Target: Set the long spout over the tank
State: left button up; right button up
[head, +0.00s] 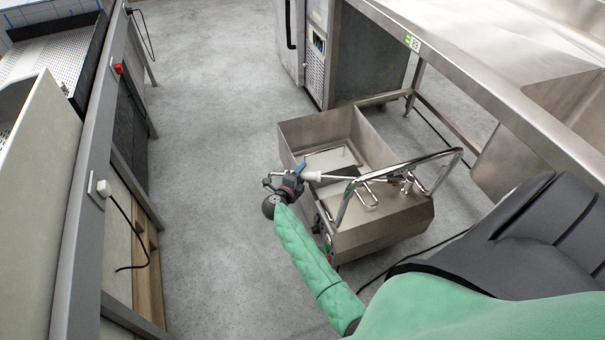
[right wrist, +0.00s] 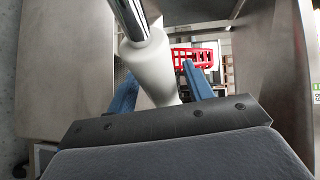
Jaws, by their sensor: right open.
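The steel tank (head: 365,235) stands on the floor, open at the top, with wire handles and a pale panel inside. The long spout (head: 345,179) is a thin metal tube with a white sleeve (head: 312,176) at its left end. In the head view it crosses above the tank's opening, towards a tap-like fitting at the right. My right gripper (head: 299,170) is at the white sleeve. In the right wrist view, the white sleeve (right wrist: 150,68) and chrome tube lie between the open blue fingers (right wrist: 160,88). Whether a finger touches it, I cannot tell. My left gripper is out of view.
A steel sink table (head: 475,85) stands behind right, and a steel cabinet (head: 315,55) behind. A counter (head: 85,170) runs along the left. The floor (head: 210,150) between is clear. A red basket (right wrist: 195,57) shows beyond the fingers.

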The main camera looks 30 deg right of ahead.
jog(key=shift+w+d, duration=0.3)
jog(key=shift+d, duration=0.2)
grip_shut()
jog(key=shift+w+d, duration=0.15)
